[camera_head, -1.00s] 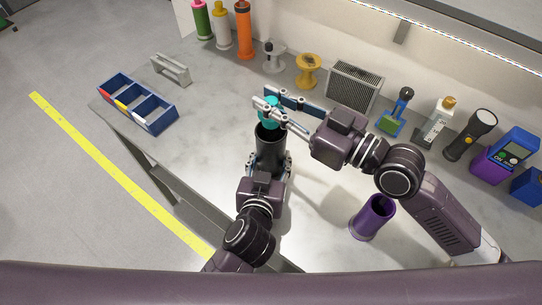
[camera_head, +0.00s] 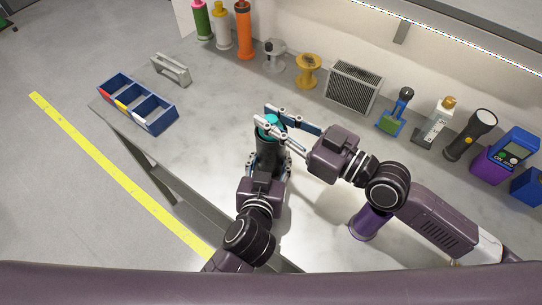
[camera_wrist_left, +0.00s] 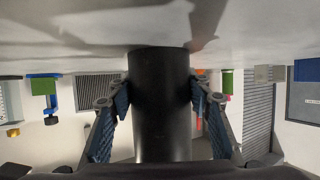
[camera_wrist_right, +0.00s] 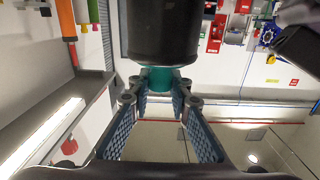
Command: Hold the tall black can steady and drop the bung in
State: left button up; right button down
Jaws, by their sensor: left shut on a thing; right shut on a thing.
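The tall black can (camera_head: 268,156) stands upright on the table. My left gripper (camera_wrist_left: 160,100) is shut on it, with one finger on each side; in the head view the left wrist partly covers the can's lower part. The teal bung (camera_head: 270,127) is at the can's top. My right gripper (camera_head: 272,119) is shut on the bung from the right. In the right wrist view the bung (camera_wrist_right: 161,80) shows between the fingers, right against the rim of the can (camera_wrist_right: 165,30). I cannot tell how far it sits inside the mouth.
A purple cylinder (camera_head: 368,224) stands under my right arm, partly hidden. A blue divided bin (camera_head: 150,113) and a grey rack (camera_head: 172,69) are at left. Bottles, spools (camera_head: 308,70), a grey vented box (camera_head: 353,86) and a flashlight (camera_head: 471,134) line the back. The left-middle table is clear.

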jog(key=c, duration=1.7)
grip_release()
jog(key=shift+v, duration=3.8)
pick_arm(q)
jog(key=o, duration=1.2)
jog(key=shift+o, duration=0.2)
jog(key=v, duration=1.2)
